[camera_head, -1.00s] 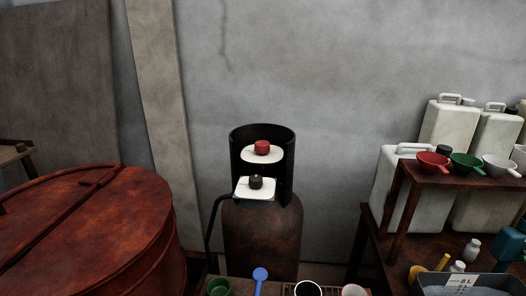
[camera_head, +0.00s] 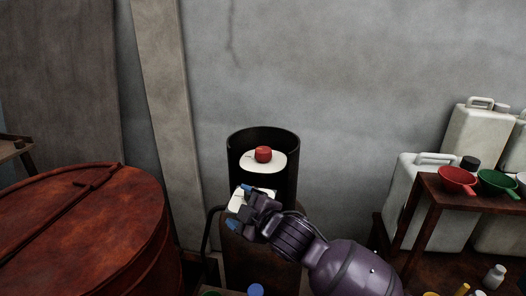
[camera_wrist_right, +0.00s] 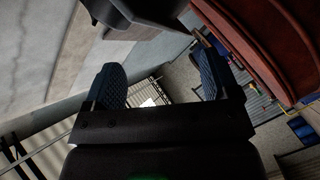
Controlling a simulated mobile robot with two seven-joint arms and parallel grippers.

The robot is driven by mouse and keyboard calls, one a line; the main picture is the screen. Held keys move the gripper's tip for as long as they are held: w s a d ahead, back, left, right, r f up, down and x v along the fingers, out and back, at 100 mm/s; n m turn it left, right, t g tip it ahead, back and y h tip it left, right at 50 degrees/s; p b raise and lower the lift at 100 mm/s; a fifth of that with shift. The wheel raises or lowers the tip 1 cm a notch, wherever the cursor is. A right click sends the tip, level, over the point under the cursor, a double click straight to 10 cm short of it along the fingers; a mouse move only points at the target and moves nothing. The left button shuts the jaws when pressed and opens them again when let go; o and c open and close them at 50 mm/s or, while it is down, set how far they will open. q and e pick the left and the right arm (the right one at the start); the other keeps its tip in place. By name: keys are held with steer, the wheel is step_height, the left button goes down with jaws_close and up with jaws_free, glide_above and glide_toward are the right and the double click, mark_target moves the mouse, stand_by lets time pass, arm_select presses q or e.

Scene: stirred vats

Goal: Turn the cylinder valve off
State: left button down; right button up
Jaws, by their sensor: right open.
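The brown gas cylinder (camera_head: 240,262) stands against the wall, with a black collar (camera_head: 288,172) around its top. A red knob (camera_head: 263,154) sits on a white plate (camera_head: 276,164) inside the collar. Below it is a second white plate (camera_head: 236,200), mostly hidden by my right gripper; the dark knob on it is covered. My right gripper (camera_head: 239,207) is open at this lower plate, its blue fingertips apart. Whether it touches the knob is unclear. In the right wrist view the open fingers (camera_wrist_right: 160,82) show nothing clearly between them. My left gripper is out of view.
A rusty round vat lid (camera_head: 80,225) fills the left. A black hose (camera_head: 208,232) runs down the cylinder's left side.

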mark_target(263, 151)
steer(key=w+a+r+n+h, duration=0.1)
steer(key=w+a+r+n, duration=0.35)
steer(key=r+n, duration=0.35)
steer(key=w+d+n+h, duration=0.1)
steer(key=n, duration=0.1)
steer(key=w+d+f+n+h, duration=0.1)
steer(key=n+h, duration=0.1)
steer(key=w+d+n+h, duration=0.1)
steer(key=w+n+h, duration=0.1)
steer(key=shift+d+f+p, duration=0.1)
steer(key=shift+f+p, duration=0.25)
steer(key=shift+f, duration=0.05)
steer(key=w+d+n+t+h, duration=0.1)
steer(key=w+d+n+h, duration=0.3)
steer(key=d, duration=0.2)
steer(key=shift+r+p+x, duration=0.2)
steer(key=shift+p+x, duration=0.15)
steer(key=shift+x, duration=2.2)
steer(key=shift+r+p+x, duration=0.2)
steer(key=shift+p+x, duration=0.15)
steer(key=shift+x, duration=2.2)
steer(key=shift+w+d, duration=0.15)
steer(key=shift+w, duration=0.05)
steer(key=shift+c, duration=0.3)
steer(key=c, duration=0.9)
steer(key=shift+o, duration=0.2)
steer(key=shift+h, duration=0.3)
